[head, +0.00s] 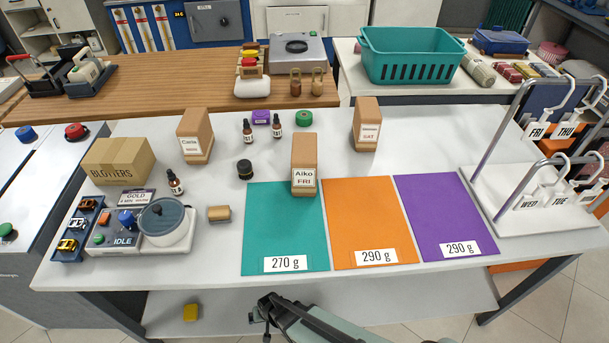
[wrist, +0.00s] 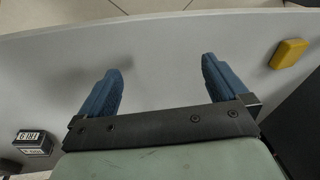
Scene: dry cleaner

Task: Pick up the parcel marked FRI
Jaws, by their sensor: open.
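The parcel marked FRI (head: 304,160) is a tall brown box with a white label reading "Aiko FRI". It stands upright at the top edge of the teal mat (head: 285,225), partly over it. Two similar parcels stand behind: one marked SAT (head: 367,125) to the right, and one labelled Carla (head: 195,137) to the left, its day too small to read. My gripper (head: 268,312) is at the bottom of the head view, in front of the table and well away from the parcel. In the wrist view its blue fingers (wrist: 163,75) are apart with nothing between them.
Orange (head: 370,220) and purple (head: 440,215) mats lie right of the teal one. A rack (head: 540,180) with day tags stands at the right. A device with a round lid (head: 165,222), a BLOTTERS box (head: 118,161) and small bottles stand left.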

